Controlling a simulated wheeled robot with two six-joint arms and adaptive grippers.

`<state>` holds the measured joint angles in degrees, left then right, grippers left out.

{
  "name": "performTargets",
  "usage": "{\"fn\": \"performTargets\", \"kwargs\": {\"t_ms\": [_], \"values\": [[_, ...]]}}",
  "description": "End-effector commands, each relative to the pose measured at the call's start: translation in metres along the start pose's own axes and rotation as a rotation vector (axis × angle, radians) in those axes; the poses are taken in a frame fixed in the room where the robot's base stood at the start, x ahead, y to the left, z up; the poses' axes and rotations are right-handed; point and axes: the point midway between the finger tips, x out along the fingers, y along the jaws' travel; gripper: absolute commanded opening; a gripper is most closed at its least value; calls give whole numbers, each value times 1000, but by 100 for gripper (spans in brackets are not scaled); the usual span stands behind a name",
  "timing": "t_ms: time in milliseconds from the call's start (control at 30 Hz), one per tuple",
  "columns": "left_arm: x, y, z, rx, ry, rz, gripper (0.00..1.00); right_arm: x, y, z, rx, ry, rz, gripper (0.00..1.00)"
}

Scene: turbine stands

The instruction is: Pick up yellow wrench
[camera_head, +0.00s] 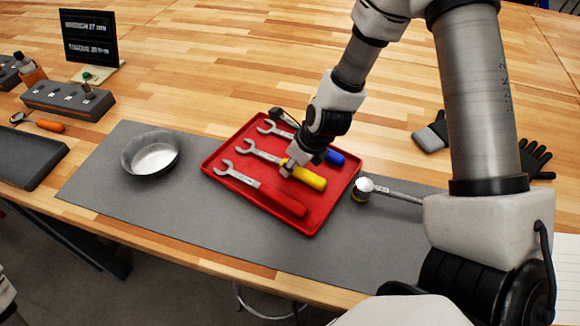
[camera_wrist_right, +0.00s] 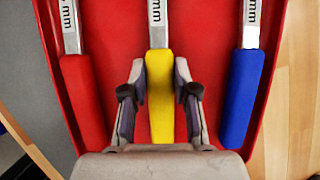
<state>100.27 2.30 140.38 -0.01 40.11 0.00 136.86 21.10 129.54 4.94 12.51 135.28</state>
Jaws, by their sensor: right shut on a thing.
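The yellow wrench (camera_head: 312,179) lies in the red tray (camera_head: 327,214), between the red-handled wrench (camera_head: 284,200) and the blue-handled wrench (camera_head: 333,156). My right gripper (camera_head: 287,168) reaches down from above and is shut on the yellow handle. In the right wrist view the gripper (camera_wrist_right: 160,108) has one finger on each side of the yellow handle (camera_wrist_right: 160,75). The red handle (camera_wrist_right: 84,100) is to the left there and the blue handle (camera_wrist_right: 240,98) to the right. I cannot tell any gap under the yellow wrench. My left gripper is not in view.
A metal bowl (camera_head: 151,154) stands on the grey mat (camera_head: 105,187) left of the tray. A tool with a round white head (camera_head: 364,185) is just right of the tray. Dark gloves (camera_head: 533,158) lie farther right. Bare wood lies behind the tray.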

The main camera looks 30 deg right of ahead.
Motion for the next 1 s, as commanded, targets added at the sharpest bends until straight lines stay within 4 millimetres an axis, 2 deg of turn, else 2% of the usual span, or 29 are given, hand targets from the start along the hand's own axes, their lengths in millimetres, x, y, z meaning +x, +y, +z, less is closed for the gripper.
{"fn": "performTargets", "kwargs": {"t_ms": [167, 267, 367, 500, 633, 933, 967, 1000], "values": [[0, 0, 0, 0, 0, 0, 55, 0, 0, 0, 2, 1, 0, 0], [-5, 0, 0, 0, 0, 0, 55, -11, 0, 5, 2, 0, -1, 0], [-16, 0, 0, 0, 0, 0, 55, -33, 0, 14, 3, -2, 0, 0], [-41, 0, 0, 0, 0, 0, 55, -70, 0, 29, 2, -1, 0, 0], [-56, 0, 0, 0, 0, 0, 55, -90, 0, 37, 3, 0, 0, 0], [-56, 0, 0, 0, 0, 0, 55, -92, 0, 38, 1, 1, 1, 0], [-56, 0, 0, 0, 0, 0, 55, -92, 0, 38, 1, 1, 1, 25], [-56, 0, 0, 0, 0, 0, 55, -92, 0, 38, 1, 1, 0, 11]]}}
